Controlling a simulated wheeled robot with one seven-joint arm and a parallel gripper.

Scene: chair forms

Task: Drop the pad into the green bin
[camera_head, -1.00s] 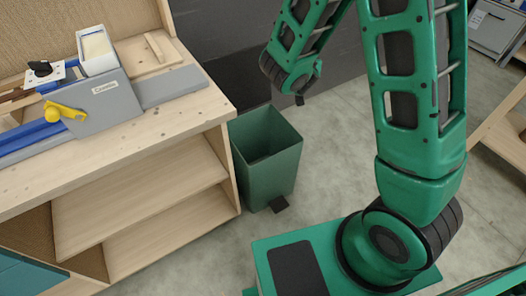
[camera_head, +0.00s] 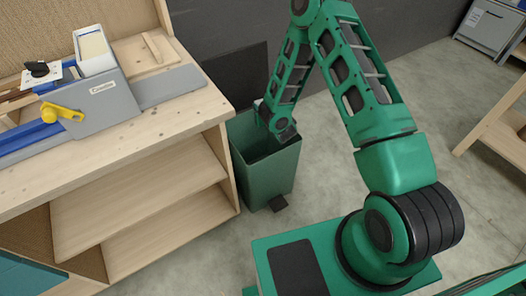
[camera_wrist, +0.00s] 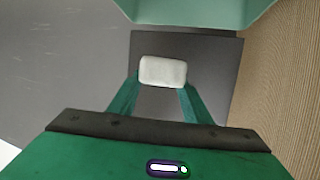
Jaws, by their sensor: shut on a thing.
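A white pad (camera_wrist: 162,70) is held between the two fingertips of my gripper (camera_wrist: 161,87) in the wrist view. My gripper is shut on it. The green bin (camera_head: 268,175) stands on the floor beside the wooden bench in the head view. The end of my arm is at the bin's open top there, and the arm hides part of the opening. A pale green part of the bin (camera_wrist: 190,14) shows along the top edge of the wrist view. The bin's inside is mostly hidden.
The wooden bench (camera_head: 212,108) stands left of the bin, with a grey and blue tool (camera_head: 105,105) on top. A dark panel (camera_head: 232,75) is on the wall behind the bin. Open floor (camera_head: 330,150) lies to the right.

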